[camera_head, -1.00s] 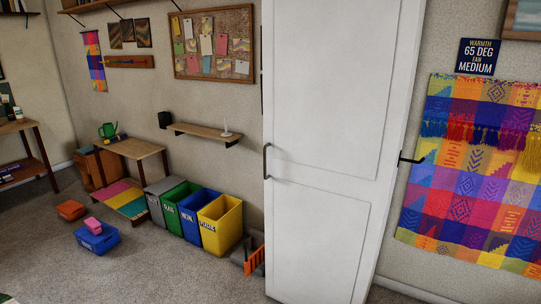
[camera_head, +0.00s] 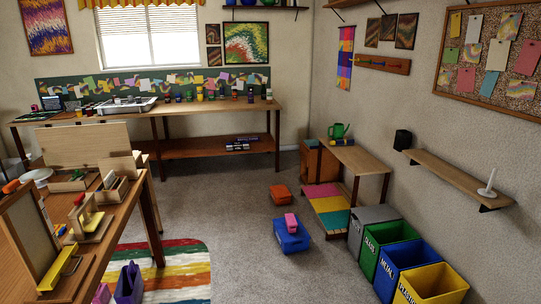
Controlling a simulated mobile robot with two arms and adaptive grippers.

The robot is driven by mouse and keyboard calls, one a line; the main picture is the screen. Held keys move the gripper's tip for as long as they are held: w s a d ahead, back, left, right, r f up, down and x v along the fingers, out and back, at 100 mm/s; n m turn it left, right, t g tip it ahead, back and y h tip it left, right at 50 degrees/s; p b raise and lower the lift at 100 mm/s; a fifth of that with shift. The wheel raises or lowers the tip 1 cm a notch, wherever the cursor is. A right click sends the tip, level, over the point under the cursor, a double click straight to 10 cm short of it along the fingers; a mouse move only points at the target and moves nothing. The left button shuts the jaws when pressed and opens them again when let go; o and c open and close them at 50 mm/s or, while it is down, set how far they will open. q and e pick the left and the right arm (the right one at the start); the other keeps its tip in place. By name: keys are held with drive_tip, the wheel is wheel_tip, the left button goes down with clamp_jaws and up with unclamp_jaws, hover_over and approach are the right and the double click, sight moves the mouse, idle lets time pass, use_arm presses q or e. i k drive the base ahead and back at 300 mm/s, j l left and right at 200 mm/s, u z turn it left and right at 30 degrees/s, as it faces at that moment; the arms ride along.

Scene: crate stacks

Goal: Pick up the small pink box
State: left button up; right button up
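The small pink box (camera_head: 291,222) sits on top of a larger blue box (camera_head: 292,238), which stands on the grey carpet right of the middle of the view. An orange box (camera_head: 283,195) lies on the floor just behind them. Another pink object (camera_head: 102,294) shows at the bottom left edge, partly cut off, beside a purple container. Neither of my grippers is in view.
Carpet between rug and boxes is clear.

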sight(291, 222)
drive_tip(key=i+u, duration=0.5)
drive_tip(key=i, duration=1.3)
drive_tip(key=i+z, duration=0.2)
drive_tip(key=i, duration=0.25)
drive_tip(key=i+j+z, duration=0.2)
drive_tip(key=i, duration=0.25)
drive_tip(key=i+z, duration=0.2)
drive_tip(key=i, duration=0.25)
drive_tip(key=i+j+z, duration=0.2)
drive_tip(key=i, duration=0.2)
